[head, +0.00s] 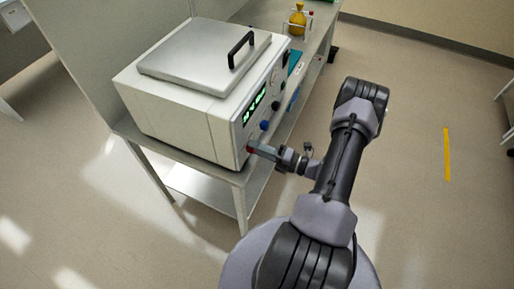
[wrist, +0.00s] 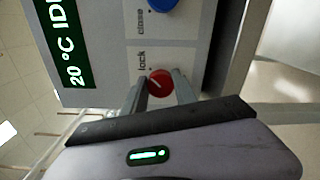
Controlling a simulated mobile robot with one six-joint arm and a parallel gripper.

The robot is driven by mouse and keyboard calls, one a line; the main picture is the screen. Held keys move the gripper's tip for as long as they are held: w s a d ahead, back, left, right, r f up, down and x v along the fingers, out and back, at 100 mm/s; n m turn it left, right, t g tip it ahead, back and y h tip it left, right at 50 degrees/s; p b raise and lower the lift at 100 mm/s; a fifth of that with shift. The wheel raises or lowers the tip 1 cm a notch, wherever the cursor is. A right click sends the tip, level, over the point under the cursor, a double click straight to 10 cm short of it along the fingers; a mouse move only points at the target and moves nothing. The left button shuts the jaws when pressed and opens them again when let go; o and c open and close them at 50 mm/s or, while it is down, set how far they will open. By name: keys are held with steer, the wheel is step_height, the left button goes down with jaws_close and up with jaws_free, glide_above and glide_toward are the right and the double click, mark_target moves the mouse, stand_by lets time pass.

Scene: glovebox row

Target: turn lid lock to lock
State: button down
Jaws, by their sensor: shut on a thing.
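The lid lock is a red knob (wrist: 160,82) on the front panel of a white benchtop machine (head: 165,121). In the wrist view it sits beside the printed word "lock", with a pale pointer line on its face. My gripper (wrist: 158,88) has its two fingers on either side of the red knob and is shut on it. In the head view my gripper (head: 255,150) reaches the lower front corner of the machine, and the knob is mostly hidden by the fingers. The machine's lid (head: 205,58) with its black handle lies flat and closed.
A blue knob (head: 264,125) marked "close" sits near the red one. A green-lit display (wrist: 70,45) reads 20 °C with partly cut-off text. The machine stands on a bench (head: 225,178). A yellow flask (head: 297,20) stands farther along.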

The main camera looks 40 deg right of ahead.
stand_by(0.3)
steer(key=c, duration=1)
jaws_free()
steer(key=p+v, duration=0.2)
steer(key=v, duration=1.5)
steer(key=shift+s, duration=0.25)
